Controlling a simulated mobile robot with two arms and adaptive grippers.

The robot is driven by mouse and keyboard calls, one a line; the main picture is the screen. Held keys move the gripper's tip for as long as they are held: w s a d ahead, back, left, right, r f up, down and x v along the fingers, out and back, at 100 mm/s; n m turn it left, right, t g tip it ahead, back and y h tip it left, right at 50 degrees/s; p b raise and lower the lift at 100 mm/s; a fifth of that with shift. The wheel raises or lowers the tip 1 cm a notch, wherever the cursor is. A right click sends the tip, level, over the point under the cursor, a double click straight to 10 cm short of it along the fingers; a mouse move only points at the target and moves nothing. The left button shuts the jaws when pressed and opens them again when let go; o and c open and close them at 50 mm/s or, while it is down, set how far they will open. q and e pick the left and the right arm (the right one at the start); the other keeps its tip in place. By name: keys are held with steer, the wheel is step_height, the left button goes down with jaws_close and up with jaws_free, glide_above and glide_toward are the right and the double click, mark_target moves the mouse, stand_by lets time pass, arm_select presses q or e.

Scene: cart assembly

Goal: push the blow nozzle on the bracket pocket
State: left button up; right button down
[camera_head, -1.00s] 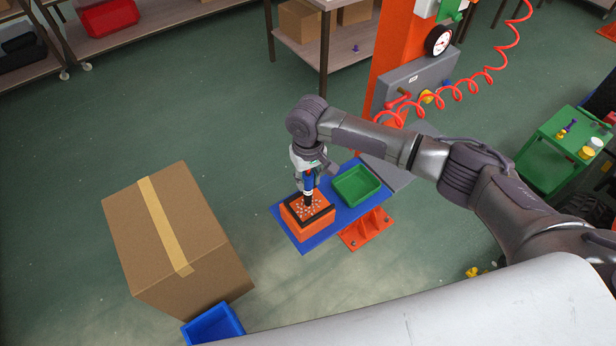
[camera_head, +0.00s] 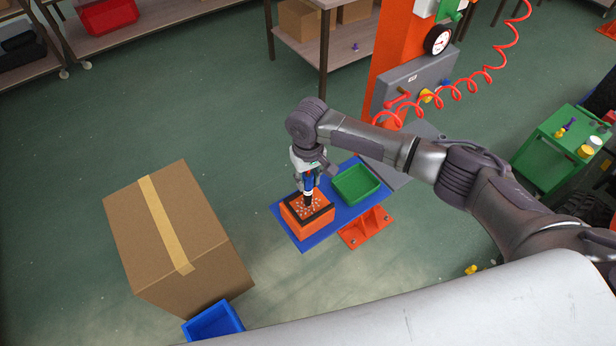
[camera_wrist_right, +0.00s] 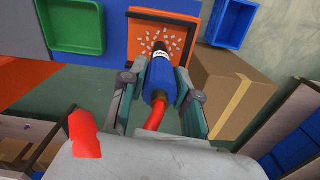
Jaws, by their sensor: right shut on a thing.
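My right gripper (camera_head: 309,178) is shut on a blue blow nozzle with a dark front end and points it down at an orange bracket (camera_head: 305,226). In the right wrist view the blow nozzle (camera_wrist_right: 161,78) lies between the fingers of the gripper (camera_wrist_right: 160,82), with a red hose at its rear. The bracket (camera_wrist_right: 140,22) has a dark rim around its pocket, and white chips lie in the pocket around the nozzle's front end. I cannot tell whether the nozzle touches the pocket floor. My left gripper is not in view.
The bracket stands on a blue board (camera_head: 284,234) beside a green tray (camera_head: 358,186). A large cardboard box (camera_head: 165,235) and a blue bin (camera_head: 214,324) are to the left. Behind are an orange post (camera_head: 399,40) and a coiled red hose (camera_head: 477,88).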

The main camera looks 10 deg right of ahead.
steer(key=shift+f, duration=0.65)
stand_by(2.0)
steer(key=shift+r, duration=0.1)
stand_by(0.9)
step_height(320, 180, up, 3)
steer(key=p, duration=0.3)
steer(key=shift+r, duration=0.1)
steer(key=shift+r+p, duration=0.5)
steer(key=shift+r, duration=0.85)
